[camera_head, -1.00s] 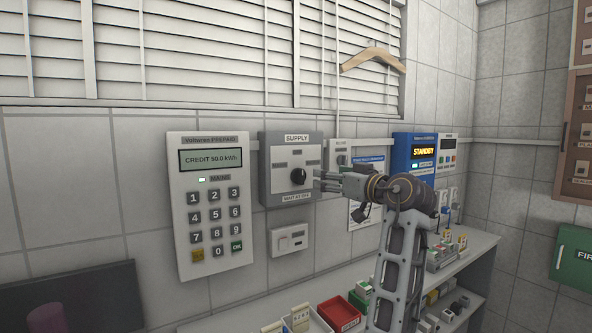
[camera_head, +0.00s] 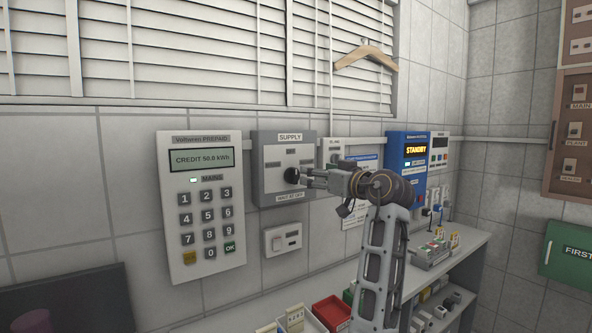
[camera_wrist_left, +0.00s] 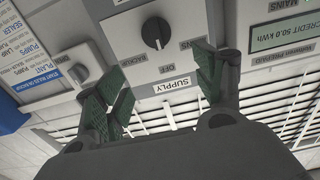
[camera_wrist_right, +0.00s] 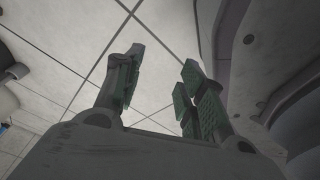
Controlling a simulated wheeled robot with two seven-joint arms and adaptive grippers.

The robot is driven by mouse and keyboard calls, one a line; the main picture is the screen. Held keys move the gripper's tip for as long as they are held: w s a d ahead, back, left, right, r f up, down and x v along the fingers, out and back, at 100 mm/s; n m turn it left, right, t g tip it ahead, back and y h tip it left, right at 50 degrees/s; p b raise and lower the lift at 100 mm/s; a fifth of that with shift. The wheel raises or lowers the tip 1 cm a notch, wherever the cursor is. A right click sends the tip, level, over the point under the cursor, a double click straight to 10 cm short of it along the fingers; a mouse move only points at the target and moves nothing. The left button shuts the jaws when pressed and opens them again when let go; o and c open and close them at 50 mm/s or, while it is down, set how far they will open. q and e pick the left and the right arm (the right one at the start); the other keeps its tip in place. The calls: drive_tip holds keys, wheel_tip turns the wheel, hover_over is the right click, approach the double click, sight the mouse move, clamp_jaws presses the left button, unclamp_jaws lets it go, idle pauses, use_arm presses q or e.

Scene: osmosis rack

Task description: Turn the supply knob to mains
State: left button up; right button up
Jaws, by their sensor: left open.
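The grey supply panel (camera_head: 265,195) is on the tiled wall, with a black round knob (camera_head: 292,176) at its middle. In the left wrist view the panel is upside down, and the knob (camera_wrist_left: 155,33) has its white pointer line towards the OFF label (camera_wrist_left: 168,68). The MAINS label (camera_wrist_left: 190,45) is on the meter side and BACKUP (camera_wrist_left: 118,52) on the other. My left gripper (camera_head: 306,178) is just right of the knob in the head view. Its fingers (camera_wrist_left: 160,88) are open and spread, with nothing between them. My right gripper (camera_wrist_right: 160,85) is open and empty, outside the head view.
A prepaid meter (camera_head: 200,255) reading CREDIT 50.0 kWh is left of the panel. A white switch (camera_head: 282,239) is below it. A blue STANDBY unit (camera_head: 408,150) is right, behind my arm. A shelf (camera_head: 470,245) with a red bin (camera_head: 330,313) and small parts runs below.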

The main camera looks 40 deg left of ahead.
sight(296, 169)
use_arm(q)
drive_tip(key=x, duration=1)
drive_tip(key=shift+w+a+p, duration=0.1)
drive_tip(key=shift+a+p, duration=0.25)
drive_tip(key=shift+p, duration=0.05)
drive_tip(key=shift+w+a, duration=0.15)
drive_tip(key=shift+a, duration=0.35)
use_arm(e)
drive_tip(key=shift+s+d+f, duration=0.1)
drive_tip(key=shift+s+d, duration=0.15)
drive_tip(key=shift+s, duration=0.2)
drive_tip(key=shift+s+d+f, duration=0.1)
drive_tip(key=shift+s+d, duration=0.1)
drive_tip(key=shift+s, duration=0.2)
use_arm(q)
drive_tip(key=shift+f, duration=0.1)
drive_tip(key=c, duration=1)
use_arm(e)
drive_tip(key=shift+w+f, duration=0.1)
